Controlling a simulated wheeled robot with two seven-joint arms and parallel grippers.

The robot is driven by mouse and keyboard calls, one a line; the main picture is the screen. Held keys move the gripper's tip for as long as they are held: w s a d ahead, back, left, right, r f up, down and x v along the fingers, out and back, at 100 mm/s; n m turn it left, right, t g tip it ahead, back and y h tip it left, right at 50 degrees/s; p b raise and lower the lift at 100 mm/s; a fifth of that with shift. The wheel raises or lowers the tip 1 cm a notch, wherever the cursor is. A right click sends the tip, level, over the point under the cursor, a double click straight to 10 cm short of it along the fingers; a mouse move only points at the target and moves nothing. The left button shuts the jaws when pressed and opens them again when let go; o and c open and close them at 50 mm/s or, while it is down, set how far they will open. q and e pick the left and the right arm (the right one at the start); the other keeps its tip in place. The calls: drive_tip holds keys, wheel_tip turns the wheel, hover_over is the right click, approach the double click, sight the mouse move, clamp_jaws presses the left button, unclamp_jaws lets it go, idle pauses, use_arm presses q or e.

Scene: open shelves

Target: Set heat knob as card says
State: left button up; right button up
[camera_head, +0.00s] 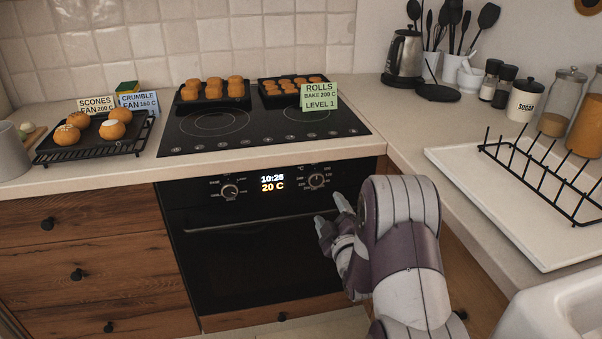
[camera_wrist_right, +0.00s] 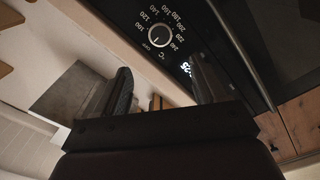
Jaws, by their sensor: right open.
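The heat knob (camera_head: 317,181), marked °C, is on the right of the oven's black control panel. In the right wrist view the heat knob (camera_wrist_right: 159,36) has a temperature scale around it, and its pointer appears to face OFF. The oven display (camera_head: 272,183) reads 10:25 and 20 C. Three cards show: a cream one (camera_head: 97,105) reads SCONES FAN 200 C, a blue one (camera_head: 138,101) CRUMBLE FAN 160 C, a green one (camera_head: 319,96) ROLLS BAKE 200 C LEVEL 1. My right gripper (camera_head: 332,217) is open and empty, just below the heat knob, apart from it. My left gripper is out of view.
A second knob (camera_head: 229,191) is left of the display. The oven door handle (camera_head: 250,222) runs below the panel. A black rack (camera_head: 60,157) with buns stands left of the hob (camera_head: 245,131). Two trays of rolls sit on the hob. A wire rack (camera_head: 545,172) is at right.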

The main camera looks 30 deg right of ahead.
sight(316, 181)
drive_tip(key=b+x, duration=0.1)
drive_tip(key=x, duration=1.1)
drive_tip(key=shift+w+d+f, duration=0.1)
drive_tip(key=shift+w, duration=0.1)
drive_tip(key=shift+c, duration=0.3)
drive_tip(key=c, duration=1)
